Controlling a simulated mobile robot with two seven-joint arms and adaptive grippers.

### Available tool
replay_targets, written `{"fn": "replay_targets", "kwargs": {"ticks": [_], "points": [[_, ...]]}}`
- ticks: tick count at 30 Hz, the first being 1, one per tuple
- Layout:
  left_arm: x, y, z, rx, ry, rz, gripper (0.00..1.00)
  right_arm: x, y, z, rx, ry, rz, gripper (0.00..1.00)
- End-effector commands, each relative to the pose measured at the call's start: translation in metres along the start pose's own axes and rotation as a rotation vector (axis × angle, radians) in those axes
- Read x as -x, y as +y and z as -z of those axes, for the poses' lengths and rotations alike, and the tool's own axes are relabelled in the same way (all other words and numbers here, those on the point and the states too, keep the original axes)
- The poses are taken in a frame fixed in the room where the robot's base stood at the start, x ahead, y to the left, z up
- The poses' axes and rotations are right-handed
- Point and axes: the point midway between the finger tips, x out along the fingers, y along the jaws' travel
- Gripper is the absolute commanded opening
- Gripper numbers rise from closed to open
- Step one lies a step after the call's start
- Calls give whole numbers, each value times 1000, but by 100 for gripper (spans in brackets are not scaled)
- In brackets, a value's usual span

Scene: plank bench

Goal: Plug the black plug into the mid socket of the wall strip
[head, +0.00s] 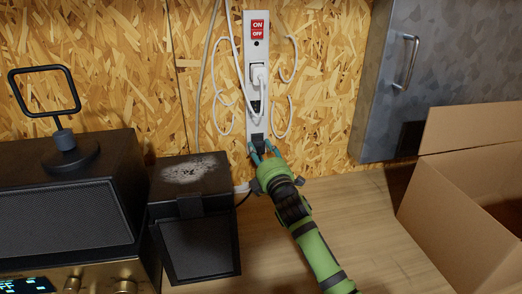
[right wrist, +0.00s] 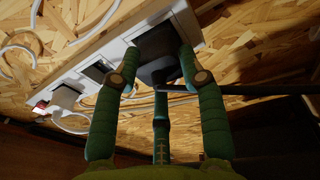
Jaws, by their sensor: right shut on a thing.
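The white wall strip (head: 249,50) runs up the chipboard wall, with a red switch at the top and a white plug (head: 257,75) in its upper socket. The mid socket (head: 256,107) is dark and empty; it also shows in the right wrist view (right wrist: 97,72). My right gripper (head: 263,150) is shut on the black plug (right wrist: 158,66), at the strip's lowest socket, below the mid one. The plug's face is hidden, so I cannot tell whether it touches or sits in that socket. A black cord (right wrist: 210,89) trails from it. My left gripper is not in view.
White cables (head: 220,95) loop around the strip. A black speaker box (head: 197,240) and a radio (head: 65,225) with a stand on top are at left. A grey metal cabinet (head: 375,110) and an open cardboard box (head: 470,185) are at right. The bench between is clear.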

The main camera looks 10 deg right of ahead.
Motion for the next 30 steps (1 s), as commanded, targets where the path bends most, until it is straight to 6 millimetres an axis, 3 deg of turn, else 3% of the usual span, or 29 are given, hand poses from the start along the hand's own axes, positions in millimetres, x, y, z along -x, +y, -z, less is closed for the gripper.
{"fn": "replay_targets", "kwargs": {"ticks": [30], "points": [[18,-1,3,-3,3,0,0,26,3,3,0,1,0,7]]}}
